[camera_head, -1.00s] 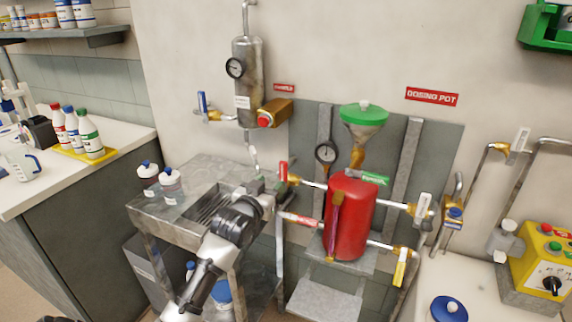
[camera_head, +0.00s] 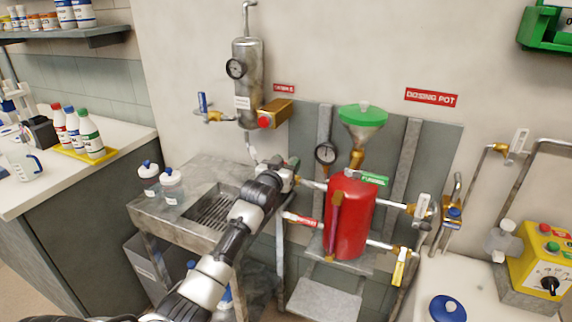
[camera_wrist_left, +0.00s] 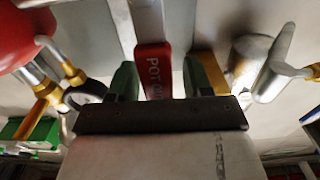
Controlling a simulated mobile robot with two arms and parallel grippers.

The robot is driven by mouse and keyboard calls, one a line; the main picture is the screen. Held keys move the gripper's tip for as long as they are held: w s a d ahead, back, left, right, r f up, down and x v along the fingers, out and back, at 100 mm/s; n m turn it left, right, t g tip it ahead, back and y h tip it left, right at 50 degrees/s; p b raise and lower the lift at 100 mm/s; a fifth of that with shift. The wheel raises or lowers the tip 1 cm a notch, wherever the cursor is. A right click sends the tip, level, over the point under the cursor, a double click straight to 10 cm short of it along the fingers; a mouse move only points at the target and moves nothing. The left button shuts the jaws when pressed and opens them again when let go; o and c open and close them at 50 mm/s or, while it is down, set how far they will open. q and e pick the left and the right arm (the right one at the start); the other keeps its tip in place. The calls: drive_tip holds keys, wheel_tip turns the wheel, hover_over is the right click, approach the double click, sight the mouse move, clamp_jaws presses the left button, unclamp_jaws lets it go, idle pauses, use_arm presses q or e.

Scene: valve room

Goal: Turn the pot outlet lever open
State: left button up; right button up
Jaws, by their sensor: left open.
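In the left wrist view, a red lever handle (camera_wrist_left: 154,70) with white lettering starting "POT OU" stands between the green fingers of my left gripper (camera_wrist_left: 161,80). The gripper is open, with a finger on each side of the handle and a gap showing on both sides. In the head view my left gripper (camera_head: 284,174) is at the pipe left of the red dosing pot (camera_head: 350,215) and hides the lever there. The pot also shows at the upper left of the left wrist view (camera_wrist_left: 22,38). My right gripper is not in view.
A second red handle (camera_head: 303,220) is on the lower pipe, below my gripper. A steel sink (camera_head: 210,208) with two bottles lies under my left arm. A steel cylinder with a gauge (camera_head: 248,85) hangs above. Other valves (camera_head: 422,207) are right of the pot.

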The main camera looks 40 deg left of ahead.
sight(315, 188)
use_arm(q)
clamp_jaws()
drive_tip(key=shift+d+m, duration=0.15)
drive_tip(key=shift+m, duration=0.15)
drive_tip(key=shift+w+d+f+m+b, duration=0.3)
drive_tip(key=shift+d+f+m, duration=1)
drive_tip(key=shift+m, duration=1.6)
drive_tip(key=shift+w+d+f+m+b, duration=0.25)
drive_tip(key=shift+d+f+m, duration=1)
drive_tip(key=shift+m, duration=1.65)
drive_tip(key=shift+w+d+f+m+b, duration=0.15)
drive_tip(key=shift+d+f+m+b, duration=0.2)
drive_tip(key=shift+d+f+m, duration=1.75)
drive_tip(key=shift+a+r+m, duration=0.6)
drive_tip(key=shift+a+m, duration=0.3)
drive_tip(key=shift+a, duration=0.05)
